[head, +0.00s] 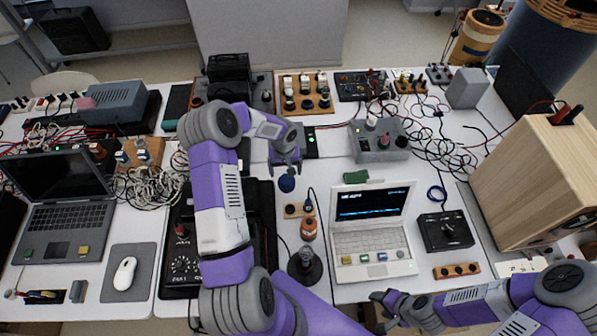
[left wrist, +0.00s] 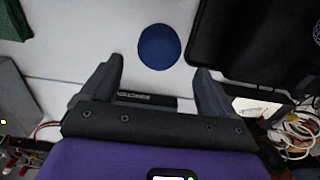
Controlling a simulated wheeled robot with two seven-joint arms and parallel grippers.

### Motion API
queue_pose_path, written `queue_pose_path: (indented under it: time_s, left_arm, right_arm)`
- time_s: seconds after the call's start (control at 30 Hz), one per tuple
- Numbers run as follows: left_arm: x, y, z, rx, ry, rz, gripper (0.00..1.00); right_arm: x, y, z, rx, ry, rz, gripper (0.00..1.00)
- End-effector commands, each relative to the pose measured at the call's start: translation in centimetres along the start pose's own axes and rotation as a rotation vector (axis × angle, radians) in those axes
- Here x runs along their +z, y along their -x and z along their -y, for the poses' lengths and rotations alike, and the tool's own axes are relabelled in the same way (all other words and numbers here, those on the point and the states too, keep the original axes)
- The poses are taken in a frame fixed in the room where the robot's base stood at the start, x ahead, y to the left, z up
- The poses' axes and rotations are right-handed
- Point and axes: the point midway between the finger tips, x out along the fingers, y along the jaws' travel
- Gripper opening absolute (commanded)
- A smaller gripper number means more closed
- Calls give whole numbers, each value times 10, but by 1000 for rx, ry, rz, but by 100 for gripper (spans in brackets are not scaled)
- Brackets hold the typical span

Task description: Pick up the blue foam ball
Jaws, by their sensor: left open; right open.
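The blue foam ball (head: 287,183) is on the white table near the middle of the head view, beside a black device's right edge. It also shows in the left wrist view (left wrist: 159,46), just beyond the fingertips and centred between them. My left gripper (head: 287,168) is open and empty, right by the ball on its far side in the head view. In the left wrist view its two fingers (left wrist: 158,72) stand apart with bare table between them. My right gripper (head: 384,310) is open at the table's front edge, away from the ball.
A grey box with knobs (head: 379,141) stands behind, to the right. A wooden speaker (head: 535,180) fills the far right.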

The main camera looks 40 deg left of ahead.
Motion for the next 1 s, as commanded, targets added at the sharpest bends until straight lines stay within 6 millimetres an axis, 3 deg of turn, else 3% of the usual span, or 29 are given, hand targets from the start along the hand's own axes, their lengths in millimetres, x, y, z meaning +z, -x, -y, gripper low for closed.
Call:
queue_pose_path:
  time_s: [0.5,0.83,0.87,1.0]
  left_arm:
    - [-8,-62,-8,0,0,3,89]
    - [-8,-70,-8,1,1,-1,89]
    - [-8,-70,-8,1,1,-1,87]
    - [-8,-70,-8,1,1,-1,66]
  right_arm:
    - [1,0,0,0,0,2,56]
    - [1,0,0,0,0,2,56]
    - [1,0,0,0,0,2,56]
    - [1,0,0,0,0,2,56]
